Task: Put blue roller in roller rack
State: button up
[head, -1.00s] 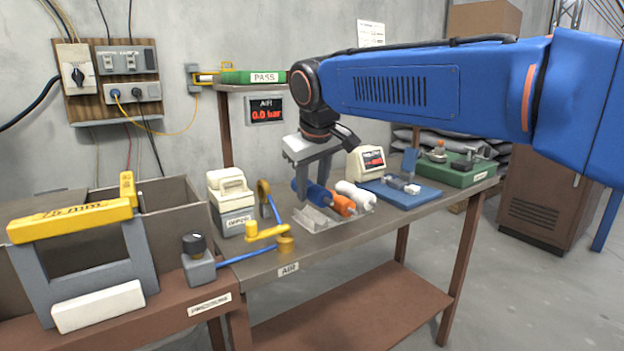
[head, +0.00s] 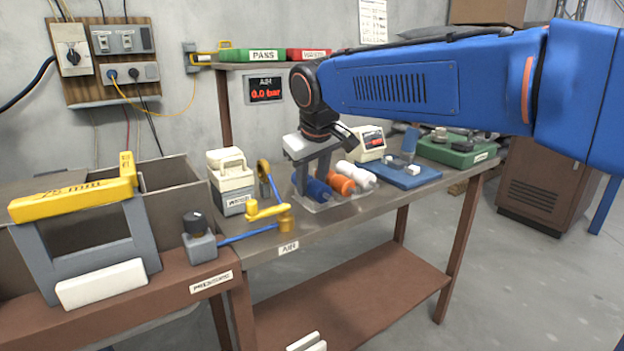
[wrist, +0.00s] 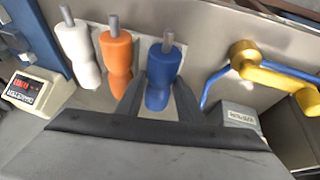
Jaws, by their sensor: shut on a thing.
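The blue roller (head: 317,189) is between the fingers of my gripper (head: 311,178), which is shut on it. In the wrist view the blue roller (wrist: 164,68) shows its grey shaft end, with a finger on each side of its body. The roller rack (head: 324,206) is a pale, partly see-through holder on the metal bench. The orange roller (head: 339,182) and the white roller (head: 356,173) lie side by side in it. The blue roller is beside the orange one, over the rack's left part. Whether it rests fully on the rack is hard to tell.
A yellow crank handle (head: 266,211) and a blue hose lie left of the rack. A white-and-grey box (head: 231,182) stands behind them. A small display unit (head: 371,143) and a blue mat (head: 407,175) are to the right. The bench front is clear.

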dwell(0.3)
jog(key=o, duration=1.3)
jog(key=shift+o, duration=0.2)
jog(key=v, duration=1.7)
jog(key=shift+r, duration=0.15)
jog(key=s+d+f+m, duration=0.25)
jog(key=d+f, duration=0.45)
jog(key=d, duration=0.4)
jog(key=s+d+f+m, duration=0.2)
jog(key=s+d+f, duration=0.6)
jog(key=f, duration=0.5)
jog(key=s+d+f+m, duration=0.2)
jog(key=s+d+f, duration=0.7)
jog(key=f, duration=0.5)
jog(key=shift+s+d+m+h, duration=0.2)
jog(key=shift+s+m+h, duration=0.2)
jog(key=shift+s, duration=0.8)
